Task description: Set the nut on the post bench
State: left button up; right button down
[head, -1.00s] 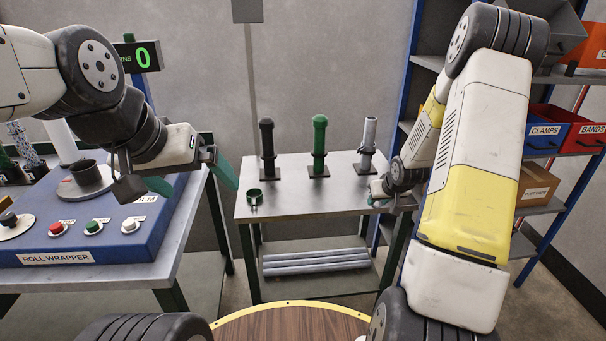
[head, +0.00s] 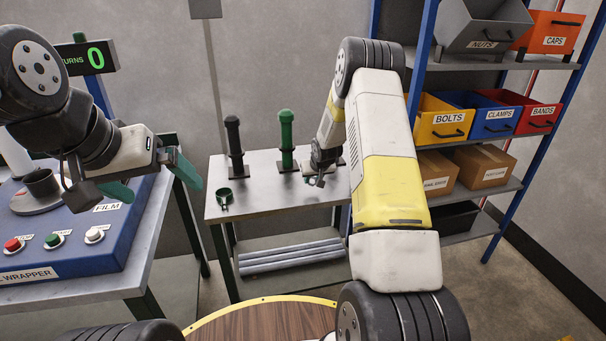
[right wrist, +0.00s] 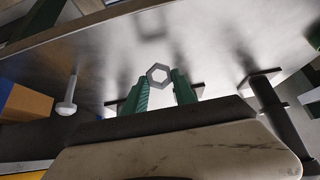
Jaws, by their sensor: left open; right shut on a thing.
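The post bench (head: 265,205) is a grey metal table carrying a black post (head: 234,145) and a green post (head: 287,140); my right arm hides most of a third post. My right gripper (head: 318,182) is at the bench's right part, just right of the green post. In the right wrist view, the grey hexagonal nut (right wrist: 158,76) is held between the green fingertips, with the bench top behind it. I cannot tell whether it touches the bench. My left gripper (head: 152,182) is open and empty, beside the roll wrapper.
A green ring clamp (head: 224,198) lies on the bench's left part. The roll wrapper (head: 75,235) stands on a table at left. A shelf with a yellow bolts bin (head: 440,118) and other bins stands at right. Pipes (head: 290,256) lie on the bench's lower shelf.

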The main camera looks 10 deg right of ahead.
jog(key=shift+f, duration=1.05)
jog(key=c, duration=1)
grip_release()
jog(key=shift+f, duration=0.15)
